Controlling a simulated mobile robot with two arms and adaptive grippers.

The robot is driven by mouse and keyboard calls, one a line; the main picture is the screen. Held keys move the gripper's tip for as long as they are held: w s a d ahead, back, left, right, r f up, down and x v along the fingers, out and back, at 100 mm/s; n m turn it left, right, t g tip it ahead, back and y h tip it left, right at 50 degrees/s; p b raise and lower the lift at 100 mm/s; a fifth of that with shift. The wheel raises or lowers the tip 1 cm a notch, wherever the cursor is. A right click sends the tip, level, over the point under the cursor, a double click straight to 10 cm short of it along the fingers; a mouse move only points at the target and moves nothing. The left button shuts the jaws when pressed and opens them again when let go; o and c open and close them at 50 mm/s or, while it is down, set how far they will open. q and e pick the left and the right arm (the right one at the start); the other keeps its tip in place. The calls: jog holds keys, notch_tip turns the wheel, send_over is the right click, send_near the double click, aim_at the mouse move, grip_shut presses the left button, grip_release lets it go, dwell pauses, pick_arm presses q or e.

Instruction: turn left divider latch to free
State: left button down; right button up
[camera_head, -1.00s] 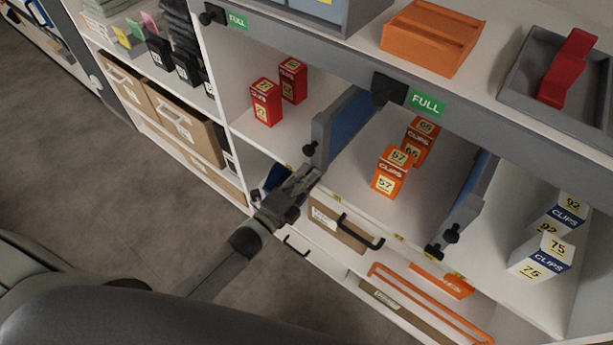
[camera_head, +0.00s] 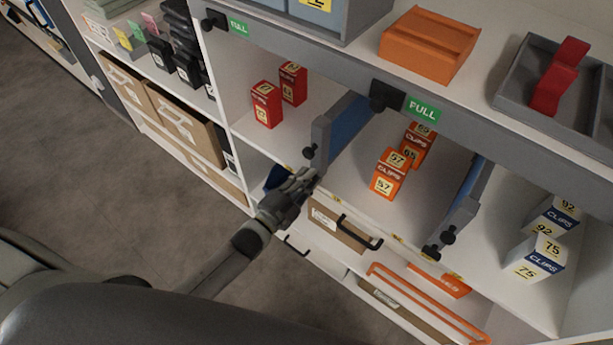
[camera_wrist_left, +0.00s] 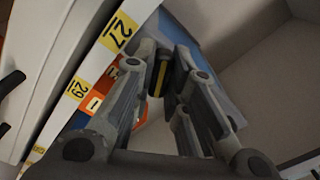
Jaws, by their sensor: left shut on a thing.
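The left divider (camera_head: 321,140) is a blue panel with a grey front end, standing on the shelf between the red and orange boxes. A black knob (camera_head: 309,152) shows on its front end. My left gripper (camera_head: 312,178) is at the divider's foot by the shelf's front edge. In the left wrist view the fingers (camera_wrist_left: 168,72) are closed around a small dark latch part with a yellow stripe (camera_wrist_left: 157,78), in front of the blue divider panel (camera_wrist_left: 190,22). The fingers hide much of the latch, so its exact angle cannot be told. My right gripper is not in view.
Orange clip boxes (camera_head: 390,172) stand right of the divider, red boxes (camera_head: 266,104) left of it. The right divider (camera_head: 462,208) has black knobs at its front. A drawer handle (camera_head: 362,236) sticks out below the shelf edge. Floor on the left is clear.

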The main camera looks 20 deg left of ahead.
pick_arm(q)
jog(key=n+p, duration=0.1)
jog(key=n, duration=1)
jog(key=shift+f+n, duration=0.1)
jog(key=shift+n, duration=0.4)
jog(key=c, duration=1.4)
grip_release()
jog(key=shift+c, duration=0.2)
jog(key=shift+s, duration=0.15)
jog(key=v, duration=1.1)
jog(key=shift+s+a, duration=0.15)
jog(key=shift+s, duration=0.2)
